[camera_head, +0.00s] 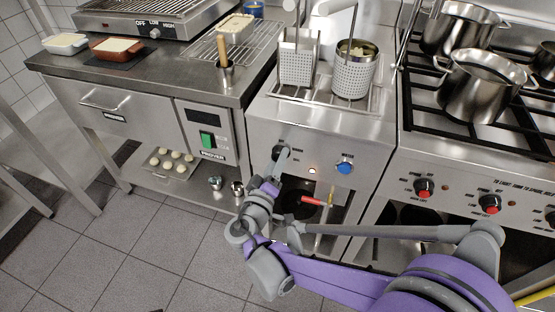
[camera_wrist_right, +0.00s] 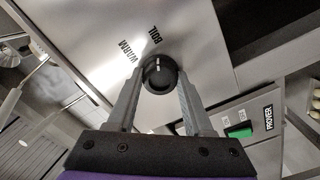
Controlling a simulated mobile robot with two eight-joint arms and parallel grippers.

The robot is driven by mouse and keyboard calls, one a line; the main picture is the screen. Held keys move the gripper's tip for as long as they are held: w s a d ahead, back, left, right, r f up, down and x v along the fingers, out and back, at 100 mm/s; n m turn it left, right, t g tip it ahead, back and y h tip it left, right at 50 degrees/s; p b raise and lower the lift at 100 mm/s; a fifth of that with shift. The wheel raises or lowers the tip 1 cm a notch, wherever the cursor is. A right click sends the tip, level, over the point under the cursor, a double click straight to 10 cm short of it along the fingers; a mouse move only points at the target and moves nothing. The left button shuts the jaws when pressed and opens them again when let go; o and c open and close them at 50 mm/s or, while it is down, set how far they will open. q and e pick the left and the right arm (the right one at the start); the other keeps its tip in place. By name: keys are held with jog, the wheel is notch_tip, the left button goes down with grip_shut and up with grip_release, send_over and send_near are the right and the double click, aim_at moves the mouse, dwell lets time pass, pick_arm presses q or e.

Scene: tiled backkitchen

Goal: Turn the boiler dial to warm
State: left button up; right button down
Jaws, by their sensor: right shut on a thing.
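The boiler dial (camera_wrist_right: 158,74) is a round black knob on the steel front panel, with a white mark. In the right wrist view the labels BOIL (camera_wrist_right: 155,35) and WARM (camera_wrist_right: 128,50) are printed above it and to its upper left. The mark points up, roughly toward BOIL and to the right of WARM. My right gripper (camera_wrist_right: 157,84) is shut on the dial, one grey finger on each side. In the head view my right gripper (camera_head: 281,158) is at the boiler (camera_head: 320,125) front and partly covers the dial. My left gripper is not in view.
A blue WATER knob (camera_head: 345,167) and a lit lamp (camera_head: 311,170) are right of the dial. A red-handled tap (camera_head: 312,201) is below. Perforated baskets (camera_head: 354,75) stand in the boiler top. The prover (camera_head: 209,138) with a green switch is left, the stove (camera_head: 470,165) right.

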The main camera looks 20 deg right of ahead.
jog(key=n+p, duration=0.2)
jog(key=n, duration=0.8)
jog(key=shift+n, duration=0.3)
dwell(0.4)
jog(key=shift+c, duration=1.5)
grip_release()
jog(key=p+v, duration=0.1)
jog(key=v, duration=0.9)
jog(key=shift+s+a, duration=0.25)
jog(key=shift+s, duration=0.1)
